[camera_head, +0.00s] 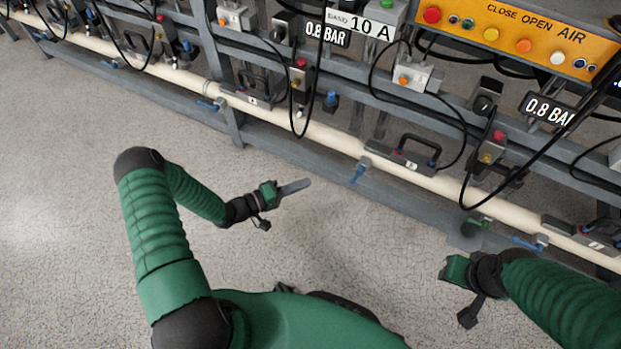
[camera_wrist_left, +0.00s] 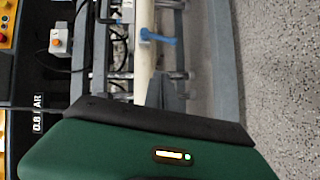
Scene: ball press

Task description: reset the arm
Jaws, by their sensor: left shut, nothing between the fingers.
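My left gripper (camera_head: 295,187) shows in the middle of the head view, over the floor and in front of the rack. Its grey fingers are together with nothing between them, and it touches nothing that I can see. In the left wrist view, its green housing and dark edge (camera_wrist_left: 165,120) fill the lower part, with a small lit indicator. My right gripper (camera_head: 455,270) is at the lower right, close to the rack's lower rail. Its fingers do not show clearly, so I cannot tell their state.
A grey metal rack (camera_head: 290,160) crosses the view diagonally, with a cream pipe (camera_head: 330,139), blue valve handles (camera_head: 361,170), black cables and a yellow button panel (camera_head: 520,35). The rack also shows in the left wrist view (camera_wrist_left: 222,60). The speckled floor (camera_head: 70,230) at left is clear.

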